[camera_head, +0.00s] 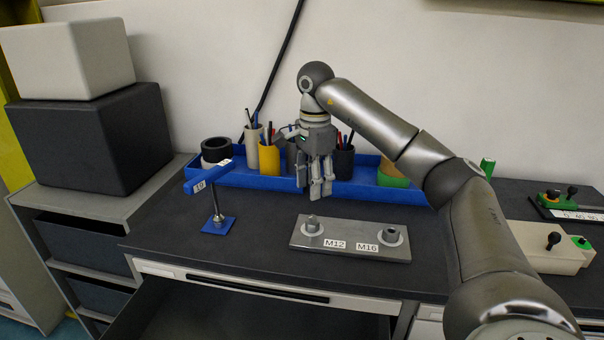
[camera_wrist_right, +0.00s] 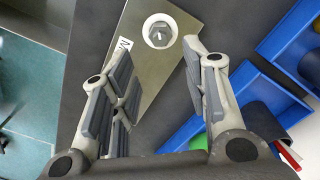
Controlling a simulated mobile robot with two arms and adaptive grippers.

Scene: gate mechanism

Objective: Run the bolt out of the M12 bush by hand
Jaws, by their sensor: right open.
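The grey plate (camera_head: 345,250) lies on the dark worktop with white labels M12 and M16. At its left end the M12 bush (camera_head: 312,232) holds a bolt (camera_head: 312,220) with a grey hex head. The bolt head (camera_wrist_right: 160,31) also shows in the right wrist view, inside a pale ring; the label beside it is partly cut off. My right gripper (camera_head: 316,190) points down above and behind the M12 end, empty. In the wrist view its fingers (camera_wrist_right: 157,60) are spread, with the bolt beyond their tips, not touched. My left gripper is out of view.
The M16 bush (camera_head: 391,236) is at the plate's right end. A blue tray (camera_head: 250,180) with pen cups runs behind. A blue T-shaped piece (camera_head: 210,180) stands on the left. A beige box (camera_head: 545,245) sits right. Worktop between the T-shaped piece and plate is clear.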

